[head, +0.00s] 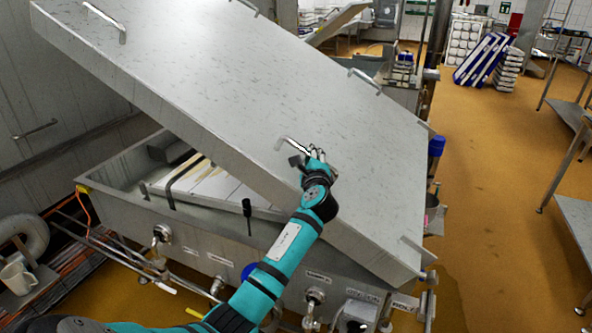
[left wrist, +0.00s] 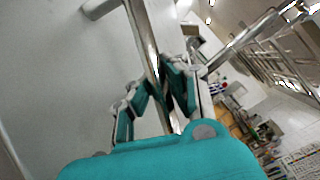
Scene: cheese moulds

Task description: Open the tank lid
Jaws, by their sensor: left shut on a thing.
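The tank lid (head: 240,95) is a large grey metal panel in the head view, tilted up with its left side raised high and its right side low. The tank (head: 120,205) below is partly open at the left, with pale slabs inside. My left gripper (head: 308,158) is shut on the lid handle (head: 290,143), a bent metal bar on the lid's near side. In the left wrist view, the gripper fingers (left wrist: 160,95) close around the handle bar (left wrist: 145,45), beside the lid's grey surface (left wrist: 50,80). My right gripper is not in view.
Another handle (head: 105,20) is on the lid's upper left. Valves and pipes (head: 160,238) line the tank's front. Metal tables (head: 575,210) are at the right, with clear orange floor (head: 490,190) between.

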